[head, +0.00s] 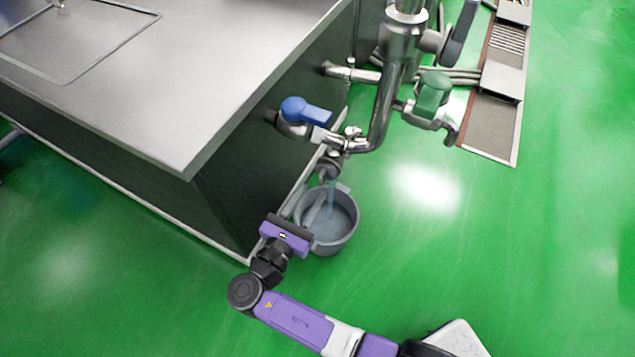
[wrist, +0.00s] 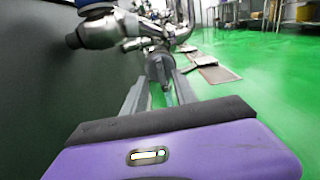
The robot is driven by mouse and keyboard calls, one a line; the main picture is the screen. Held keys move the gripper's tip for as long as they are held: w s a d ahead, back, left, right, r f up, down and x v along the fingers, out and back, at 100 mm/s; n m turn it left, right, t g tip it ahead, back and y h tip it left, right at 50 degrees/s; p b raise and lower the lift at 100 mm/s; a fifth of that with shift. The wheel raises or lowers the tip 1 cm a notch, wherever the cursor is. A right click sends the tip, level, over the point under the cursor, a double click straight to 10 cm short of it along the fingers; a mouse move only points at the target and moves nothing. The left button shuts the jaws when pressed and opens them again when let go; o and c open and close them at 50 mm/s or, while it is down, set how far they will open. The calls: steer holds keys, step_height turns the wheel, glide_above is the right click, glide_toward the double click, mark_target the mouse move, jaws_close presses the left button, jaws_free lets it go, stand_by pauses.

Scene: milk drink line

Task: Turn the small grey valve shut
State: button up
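The small grey valve (head: 328,168) sits low on the pipework at the side of the steel tank. A thin bluish stream runs from below it into a grey bucket (head: 348,240) on the floor. In the wrist view the valve's grey handle (wrist: 159,68) shows straight ahead, between the lines of my two fingers. My gripper (head: 313,192) is open and empty, its fingers pointing at the valve from the near side, over the bucket's rim. In the wrist view my gripper (wrist: 160,84) has its fingers spread apart. I cannot tell whether the tips reach beside the handle.
A blue-handled valve (head: 305,111) is above and left of the grey one. A green-handled valve (head: 433,93) hangs to the right. The steel tank (head: 225,120) walls off the left side. A floor drain (head: 490,128) lies at right. Green floor is open at right and front.

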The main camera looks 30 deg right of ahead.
mark_target(321, 179)
steer(key=shift+b+x, duration=0.4)
steer(key=shift+x, duration=1.95)
jaws_close()
